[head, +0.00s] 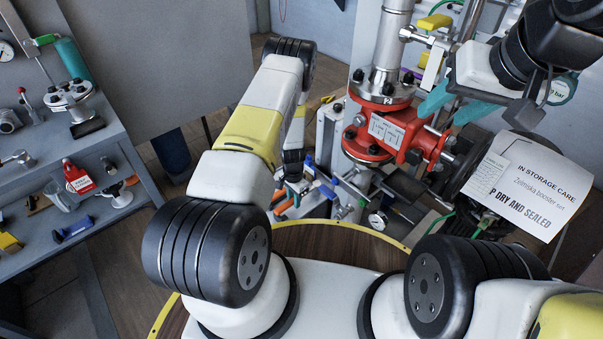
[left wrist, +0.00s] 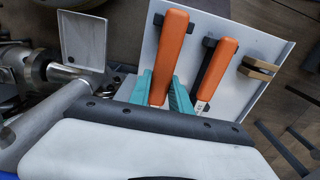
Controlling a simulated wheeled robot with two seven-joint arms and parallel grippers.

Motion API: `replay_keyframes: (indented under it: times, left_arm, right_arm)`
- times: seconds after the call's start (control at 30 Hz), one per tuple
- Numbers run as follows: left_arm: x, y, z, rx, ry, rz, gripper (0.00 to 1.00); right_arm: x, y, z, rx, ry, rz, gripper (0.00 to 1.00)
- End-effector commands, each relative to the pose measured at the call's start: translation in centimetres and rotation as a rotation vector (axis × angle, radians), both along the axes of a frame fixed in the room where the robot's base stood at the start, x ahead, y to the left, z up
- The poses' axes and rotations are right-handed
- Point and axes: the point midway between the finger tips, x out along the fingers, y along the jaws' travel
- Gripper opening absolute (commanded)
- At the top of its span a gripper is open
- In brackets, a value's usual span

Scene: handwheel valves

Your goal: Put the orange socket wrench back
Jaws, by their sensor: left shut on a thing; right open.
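In the left wrist view my left gripper (left wrist: 162,90) has its teal fingers shut around an orange handle (left wrist: 172,50), which I take to be the orange socket wrench. Its lower end is hidden behind the gripper body. The handle lies in front of a pale rack panel (left wrist: 270,45), close to a black clip (left wrist: 158,19); I cannot tell whether it is seated there. A second orange-handled tool (left wrist: 219,68) is beside it on the right, at another black clip. In the head view the left fingers are too small to make out. My right gripper (head: 453,103) is open, near the red valve.
A red valve body (head: 385,133) on a vertical pipe stands at the centre right. A paper sign (head: 528,185) is beside it. A grey workbench (head: 75,150) with tools is on the left. A tan clip (left wrist: 258,69) sits on the rack's right part.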

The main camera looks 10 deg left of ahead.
Motion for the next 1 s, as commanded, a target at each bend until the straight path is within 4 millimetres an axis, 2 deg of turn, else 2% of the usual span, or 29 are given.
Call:
replay_keyframes:
  times: [1.0]
  left_arm:
    - [0.0, 0.0, -2.0, 0.0, 0.0, 0.0, 0.0]
  right_arm:
    - [0.0, 0.0, 0.0, 0.0, 0.0, 0.0, 0.48]
